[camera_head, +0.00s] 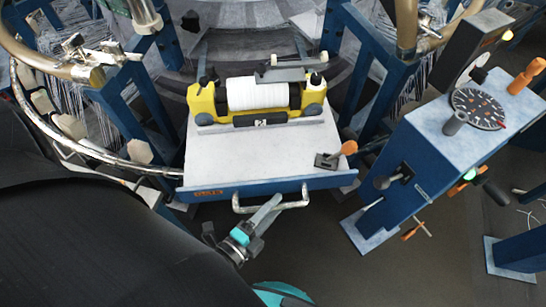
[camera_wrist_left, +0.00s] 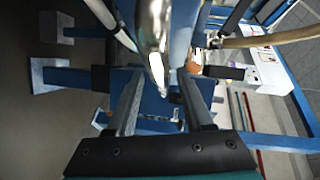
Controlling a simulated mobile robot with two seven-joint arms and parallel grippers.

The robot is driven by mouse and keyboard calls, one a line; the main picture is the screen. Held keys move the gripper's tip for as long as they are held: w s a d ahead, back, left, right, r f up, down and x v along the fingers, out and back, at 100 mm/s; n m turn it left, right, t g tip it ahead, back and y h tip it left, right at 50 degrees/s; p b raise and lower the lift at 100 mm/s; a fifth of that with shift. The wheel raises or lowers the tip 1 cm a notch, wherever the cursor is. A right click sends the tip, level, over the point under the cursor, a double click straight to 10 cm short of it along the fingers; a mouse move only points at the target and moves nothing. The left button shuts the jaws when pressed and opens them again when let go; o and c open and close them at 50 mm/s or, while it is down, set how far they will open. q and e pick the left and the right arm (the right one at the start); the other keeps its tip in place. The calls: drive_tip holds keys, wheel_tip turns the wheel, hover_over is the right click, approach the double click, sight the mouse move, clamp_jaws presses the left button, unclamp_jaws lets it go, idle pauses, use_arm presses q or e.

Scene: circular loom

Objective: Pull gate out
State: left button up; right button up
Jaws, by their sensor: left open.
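The gate looks like a white-topped tray (camera_head: 230,165) with a blue front panel (camera_head: 290,187) in the middle of the head view. A shiny metal bar handle (camera_head: 243,208) is fixed to its front. My left gripper (camera_head: 268,207) is at the handle, its fingers open. In the left wrist view, the handle (camera_wrist_left: 153,45) runs in from the top and its lower end shows between the two spread fingers (camera_wrist_left: 160,105). I cannot tell whether either finger touches it. My right gripper is not in view.
A yellow shuttle holder with a white roll (camera_head: 257,93) sits on the tray, beside an orange-tipped lever (camera_head: 343,150). A blue control box with a dial (camera_head: 480,108) stands at the right. A curved metal ring (camera_head: 100,155) lies left. Dark floor (camera_head: 330,240) is open in front.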

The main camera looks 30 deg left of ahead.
use_arm(q)
drive_tip(key=shift+s, duration=0.1)
drive_tip(key=p+v, duration=0.1)
drive_tip(key=v, duration=1.4)
drive_tip(key=s+f+n+g+y, duration=0.25)
drive_tip(key=f+n+g, duration=0.9)
drive_tip(key=f, duration=1.25)
drive_tip(key=s+a+f+n+g, duration=0.2)
drive_tip(key=s+f+n+g, duration=0.1)
drive_tip(key=s, duration=0.3)
drive_tip(key=shift+f+n+g, duration=0.25)
drive_tip(key=shift+n+g, duration=0.1)
drive_tip(key=shift+n, duration=0.5)
